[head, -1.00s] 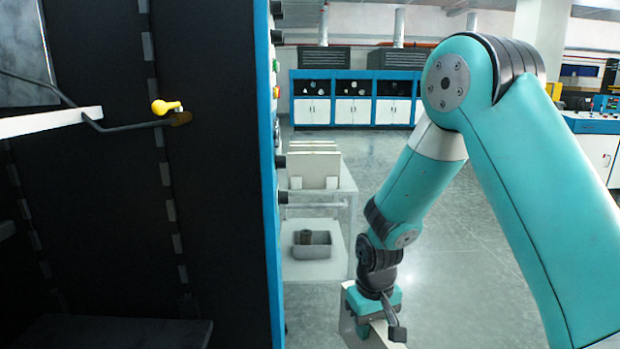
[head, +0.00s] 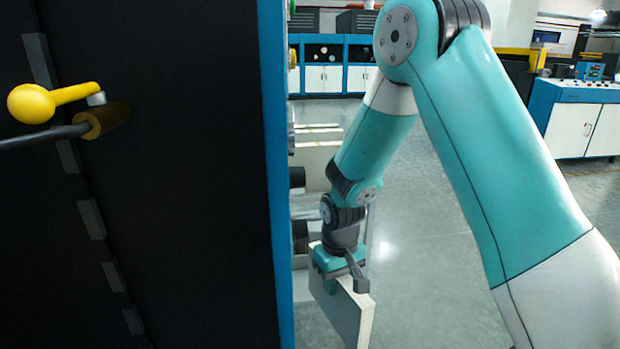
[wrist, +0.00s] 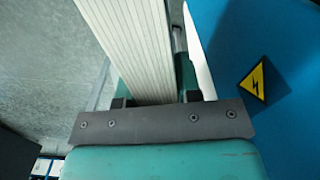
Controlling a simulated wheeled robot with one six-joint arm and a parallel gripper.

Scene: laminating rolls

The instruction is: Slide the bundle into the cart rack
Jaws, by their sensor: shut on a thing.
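The bundle (head: 352,307) is a pale, flat, board-like stack held on edge. In the wrist view the bundle (wrist: 128,45) shows many thin stacked layers. My gripper (head: 338,283) is shut on its upper edge, and the jaws of my gripper (wrist: 155,98) show on both sides of it in the wrist view. The bundle hangs low, in front of the cart in the head view. The cart rack (head: 316,160), with pale upright panels, stands behind my arm. The machine's edge and my arm hide much of the cart, and the slots are hard to make out.
A tall dark machine (head: 190,200) with a blue edge fills the left, close to the bundle. A yellow-knobbed lever (head: 60,100) sticks out there. A blue panel with a warning sign (wrist: 252,82) is close in the wrist view. Grey floor (head: 440,220) is open at the right.

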